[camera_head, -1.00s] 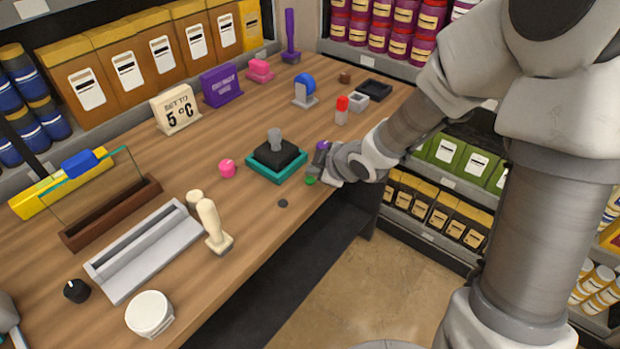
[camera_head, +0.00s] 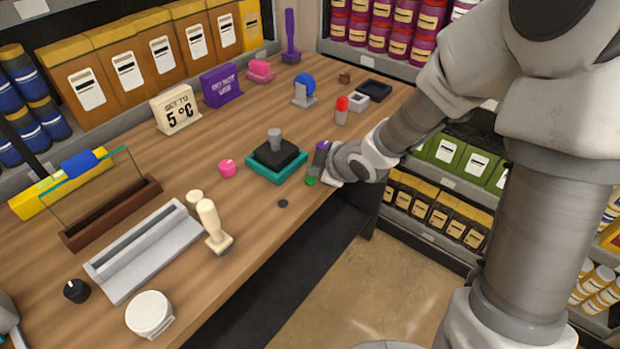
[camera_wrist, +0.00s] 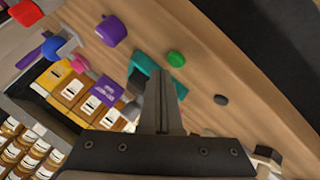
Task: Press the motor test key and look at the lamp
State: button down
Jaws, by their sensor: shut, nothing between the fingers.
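My gripper (camera_head: 316,170) is shut and empty at the right front edge of the bench. In the wrist view its fingers (camera_wrist: 162,75) point toward the bench, close to a green round button (camera_wrist: 176,59). This button also shows in the head view (camera_head: 310,181). A dark flat disc (camera_head: 283,203) lies nearby and shows in the wrist view (camera_wrist: 221,100). No label tells which is the motor test key. A red-topped piece (camera_head: 342,104) stands farther back; I cannot tell whether it is the lamp.
A black block with a grey peg on a teal base (camera_head: 262,174) stands left of my gripper. A pink knob (camera_head: 227,168), a cream handle (camera_head: 210,218) and a grey tray (camera_head: 120,285) are farther left. A "set to 5 °C" sign (camera_head: 176,110) stands at the back.

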aim_at(314, 182)
jog(key=shift+f, duration=0.1)
jog(key=shift+f+b, duration=0.35)
jog(key=shift+b, duration=0.05)
jog(key=shift+f+b, duration=0.35)
jog(key=shift+f, duration=0.05)
dwell(0.7)
dwell(0.3)
jog(key=shift+r+p, duration=0.8)
notch_tip(314, 182, up, 5)
jog(key=p, duration=0.5)
